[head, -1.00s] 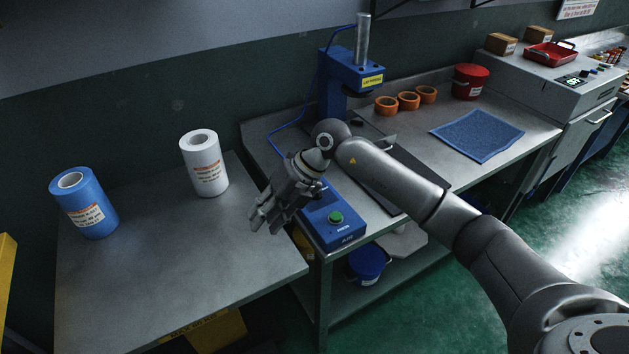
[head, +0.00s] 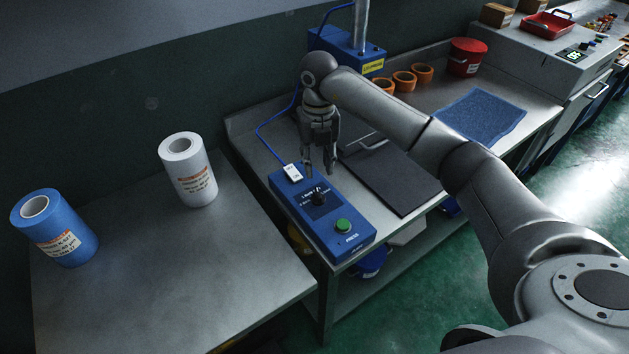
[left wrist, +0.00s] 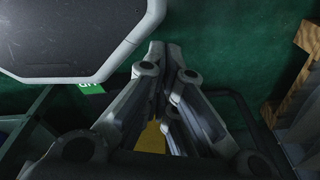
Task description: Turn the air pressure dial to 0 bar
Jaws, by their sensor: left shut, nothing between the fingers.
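The blue control box (head: 325,215) lies on the steel bench. On its top are a black dial (head: 319,198) with small white markings, too small to read, and a green button (head: 343,226). My right gripper (head: 320,171) points down above the box's far end, a little above and behind the dial. Its fingers look apart and nothing shows between them. My left gripper shows in the left wrist view (left wrist: 165,48), shut and empty; it is outside the head view.
A small white device (head: 292,173) is at the box's far left corner. The blue press (head: 347,52) stands behind my right arm. Orange tape rolls (head: 404,81) and a blue mat (head: 480,121) are to the right. White (head: 188,171) and blue (head: 54,228) film rolls stand on the left table.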

